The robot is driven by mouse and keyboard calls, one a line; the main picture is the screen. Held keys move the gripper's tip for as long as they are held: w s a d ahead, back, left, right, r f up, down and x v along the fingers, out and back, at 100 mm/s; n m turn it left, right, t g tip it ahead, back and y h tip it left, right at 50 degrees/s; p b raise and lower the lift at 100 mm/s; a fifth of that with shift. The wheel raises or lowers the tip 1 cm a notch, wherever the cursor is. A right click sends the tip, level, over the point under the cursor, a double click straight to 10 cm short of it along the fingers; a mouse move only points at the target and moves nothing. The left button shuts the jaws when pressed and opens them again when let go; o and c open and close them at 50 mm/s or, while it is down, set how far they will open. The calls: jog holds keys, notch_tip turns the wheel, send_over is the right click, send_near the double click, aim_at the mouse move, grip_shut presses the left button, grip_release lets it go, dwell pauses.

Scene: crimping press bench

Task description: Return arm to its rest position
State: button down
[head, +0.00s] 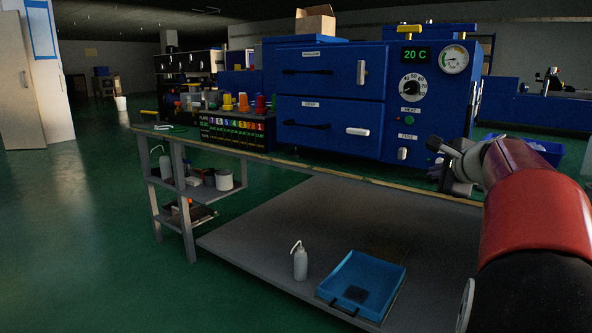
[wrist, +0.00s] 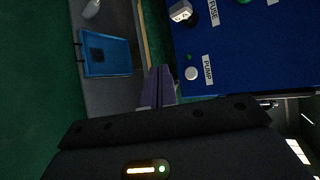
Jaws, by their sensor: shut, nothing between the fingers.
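My arm reaches in from the right side of the head view, and its gripper (head: 438,158) is in front of the lower right corner of the blue machine (head: 330,95). In the wrist view my gripper (wrist: 158,72) is shut, with its fingers together and nothing between them. The fingers point past the machine's panel, beside the PUMP label and a white round button (wrist: 191,73). From these views I cannot tell the exact gap between fingers and panel. My arm hides part of the bench's right end.
The bench (head: 330,178) has a lower shelf with a blue tray (head: 345,275) and a white squeeze bottle (head: 300,262). A blue bin (head: 540,150) is behind my arm. Green floor at left is clear.

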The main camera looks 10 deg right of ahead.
jog(key=s+a+f+n+g+y+p, duration=0.1)
jog(key=s+a+f+n, duration=0.2)
jog(key=a, duration=0.6)
jog(key=s+a+f+n+g+y, duration=0.1)
jog(key=s+a+f+n+g, duration=0.1)
jog(key=s+a+n, duration=0.35)
jog(key=s+a+f+n+g+y+p, duration=0.15)
jog(key=a+n, duration=0.25)
jog(key=a, duration=0.7)
jog(key=s+a+f+n+g, duration=0.1)
jog(key=s+a+f+n, duration=0.2)
jog(key=s+f+n, duration=0.2)
jog(key=s+a+f+n+g+h+p, duration=0.1)
jog(key=s+a+f+n, duration=0.3)
jog(key=s, duration=0.6)
jog(key=shift+s+f+n+g, duration=0.2)
jog(key=shift+f+n+g, duration=0.15)
jog(key=shift+f+n, duration=0.65)
